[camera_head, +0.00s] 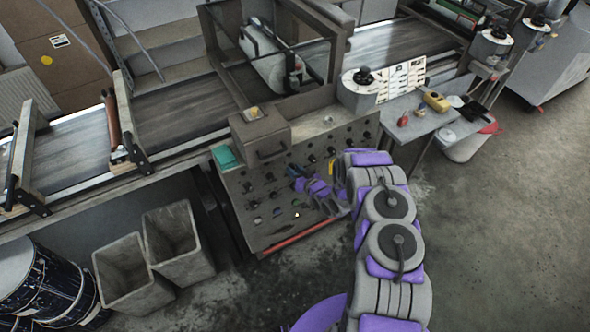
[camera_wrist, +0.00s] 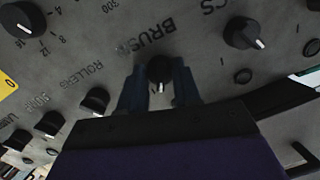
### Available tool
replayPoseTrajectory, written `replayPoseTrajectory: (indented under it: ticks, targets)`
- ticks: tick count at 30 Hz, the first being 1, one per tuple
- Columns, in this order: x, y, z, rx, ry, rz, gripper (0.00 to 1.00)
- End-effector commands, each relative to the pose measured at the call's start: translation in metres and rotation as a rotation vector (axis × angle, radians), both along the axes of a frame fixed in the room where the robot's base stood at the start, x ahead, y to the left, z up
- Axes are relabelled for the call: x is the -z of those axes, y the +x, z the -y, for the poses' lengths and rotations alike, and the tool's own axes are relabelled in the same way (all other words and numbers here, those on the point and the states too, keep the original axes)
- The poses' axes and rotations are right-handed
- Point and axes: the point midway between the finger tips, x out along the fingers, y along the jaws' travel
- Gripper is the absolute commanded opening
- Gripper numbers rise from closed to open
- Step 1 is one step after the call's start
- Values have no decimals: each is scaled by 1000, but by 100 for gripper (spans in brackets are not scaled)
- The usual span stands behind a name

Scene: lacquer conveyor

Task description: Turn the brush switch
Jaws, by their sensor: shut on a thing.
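The brush switch (camera_wrist: 159,70) is a small black knob with a white mark, below the printed word "BRUSH" in the wrist view. My gripper (camera_wrist: 160,88) has its two dark fingers on either side of this knob and is shut on it. The knob's white mark points down in the picture. In the head view my gripper (camera_head: 298,184) is at the face of the control panel (camera_head: 257,190), where the arm hides part of the panel and the knob itself is too small to make out.
Other black knobs lie close by in the wrist view: one at the upper right (camera_wrist: 242,33), one at the upper left (camera_wrist: 22,18) and the rollers knob (camera_wrist: 95,101). In the head view, a side table (camera_head: 418,122) stands right of the panel, and two grey bins (camera_head: 130,272) stand at left.

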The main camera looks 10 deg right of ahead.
Motion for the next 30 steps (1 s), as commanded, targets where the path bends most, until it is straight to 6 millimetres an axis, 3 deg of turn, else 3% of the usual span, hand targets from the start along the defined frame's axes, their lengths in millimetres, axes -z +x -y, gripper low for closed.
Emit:
replayPoseTrajectory:
  ticks: [18, 19, 26, 30]
  targets:
    - [2, 0, 1, 9, 37, -15, 2]
    - [2, 0, 1, 9, 37, -15, 35]
    - [1, 0, 0, 8, 37, -13, 57]
    - [1, 0, 0, 8, 36, -12, 58]
